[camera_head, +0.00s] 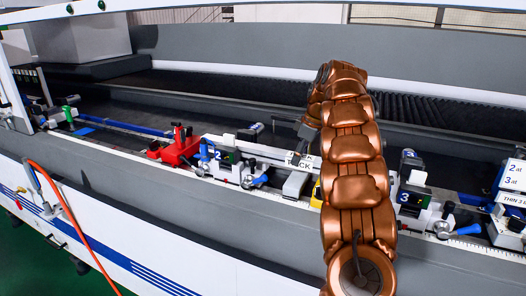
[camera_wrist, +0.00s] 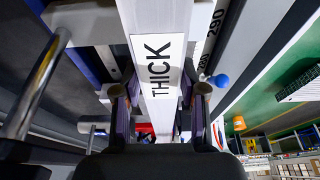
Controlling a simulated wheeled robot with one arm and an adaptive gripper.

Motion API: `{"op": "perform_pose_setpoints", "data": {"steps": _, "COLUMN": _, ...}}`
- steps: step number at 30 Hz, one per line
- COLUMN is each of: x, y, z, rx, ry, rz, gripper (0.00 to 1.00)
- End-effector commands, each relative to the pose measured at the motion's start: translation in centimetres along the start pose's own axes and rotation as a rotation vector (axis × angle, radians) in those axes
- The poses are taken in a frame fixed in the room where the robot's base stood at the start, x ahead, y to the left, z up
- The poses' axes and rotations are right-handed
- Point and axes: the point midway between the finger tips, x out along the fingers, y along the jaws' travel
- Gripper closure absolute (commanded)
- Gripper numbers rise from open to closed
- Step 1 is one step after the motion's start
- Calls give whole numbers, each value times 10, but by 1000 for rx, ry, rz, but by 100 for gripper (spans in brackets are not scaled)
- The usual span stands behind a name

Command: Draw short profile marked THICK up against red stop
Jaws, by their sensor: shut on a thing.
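In the wrist view the profile (camera_wrist: 155,25) runs up the middle, with the label THICK readable. My gripper (camera_wrist: 160,92) has one finger on each side of the profile and is shut on it. In the head view my arm hides most of the gripper. The red stop (camera_head: 178,148) stands left of the profile near clamp unit 2. I cannot tell whether the profile's end touches it.
Clamp unit 2 (camera_head: 226,165) with a blue handle stands between the red stop and my arm. Clamp unit 3 (camera_head: 409,198) stands just right of my arm. Label cards (camera_head: 512,177) are at the far right. An orange hose (camera_head: 62,205) hangs at the front left.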

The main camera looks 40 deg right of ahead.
Motion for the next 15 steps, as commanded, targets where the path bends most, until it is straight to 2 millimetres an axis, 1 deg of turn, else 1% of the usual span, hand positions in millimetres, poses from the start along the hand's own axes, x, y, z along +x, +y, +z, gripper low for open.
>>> {"op": "perform_pose_setpoints", "data": {"steps": 15, "x": 3, "y": 0, "z": -10, "rx": -1, "ry": 1, "rz": -1, "gripper": 100}}
